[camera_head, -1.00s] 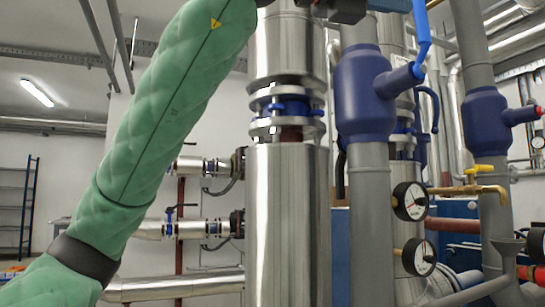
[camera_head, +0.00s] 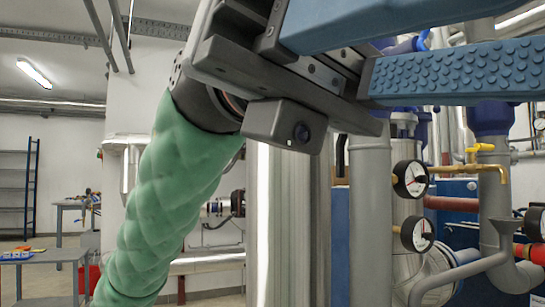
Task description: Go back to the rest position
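My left arm, in a green padded cover, rises from the lower left. My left gripper (camera_head: 440,43) is close to the camera across the upper right of the head view. Its two blue fingers, one with a studded inner pad, stand apart with a gap between them. I see nothing held in the gap, and the far finger ends run to the picture's edge. The gripper hides the upper pipes and valves behind it. My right gripper is not in view.
Behind the gripper stand a shiny clad pipe (camera_head: 288,230), a grey pipe (camera_head: 370,230) and two pressure gauges (camera_head: 411,179). A yellow-handled tap (camera_head: 481,148) is on the right. A grey table (camera_head: 45,256) and a shelf rack (camera_head: 28,190) are at the far left.

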